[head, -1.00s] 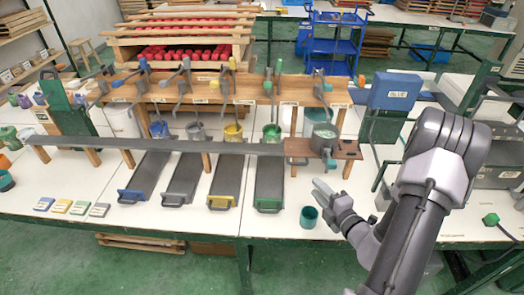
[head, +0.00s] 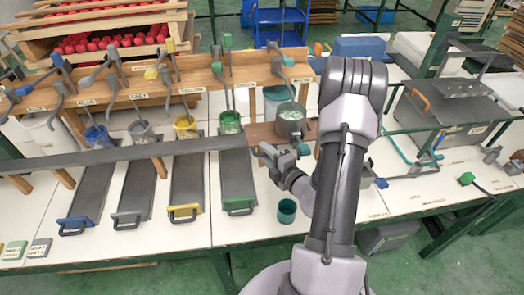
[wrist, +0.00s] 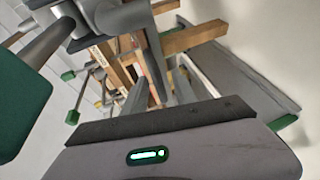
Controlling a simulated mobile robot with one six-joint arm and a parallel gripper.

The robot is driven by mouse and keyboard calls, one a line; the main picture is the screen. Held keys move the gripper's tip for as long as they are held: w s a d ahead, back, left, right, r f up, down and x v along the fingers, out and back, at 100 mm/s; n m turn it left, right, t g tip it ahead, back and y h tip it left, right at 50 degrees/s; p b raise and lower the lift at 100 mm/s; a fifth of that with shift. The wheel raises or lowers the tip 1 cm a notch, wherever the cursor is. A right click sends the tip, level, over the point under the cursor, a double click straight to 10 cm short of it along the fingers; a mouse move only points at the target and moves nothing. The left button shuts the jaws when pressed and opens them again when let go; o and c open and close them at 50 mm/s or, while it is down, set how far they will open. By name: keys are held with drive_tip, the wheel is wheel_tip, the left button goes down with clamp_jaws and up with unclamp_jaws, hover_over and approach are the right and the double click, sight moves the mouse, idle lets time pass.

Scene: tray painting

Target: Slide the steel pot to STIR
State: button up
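The steel pot (head: 291,122), a grey round pot with pale contents, stands upright on a small brown wooden board (head: 262,131) at the right end of the rack. A crank stirrer hangs above it. My gripper (head: 268,150) is just in front of the board, below and left of the pot; I see no contact with the pot. In the wrist view its two grey fingers (wrist: 158,95) stand apart, with no pot clearly between them. I cannot make out the word STIR on any label; small labels on the rack are too small to read surely.
A teal cup (head: 286,211) stands on the white table near my forearm. A long grey rail (head: 110,155) runs left from the board. Sloped trays with blue, grey, yellow and green (head: 238,180) ends lie below.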

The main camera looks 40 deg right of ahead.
drive_tip(key=shift+s, duration=0.1)
clamp_jaws()
drive_tip(key=shift+r, duration=0.1)
idle(1.2)
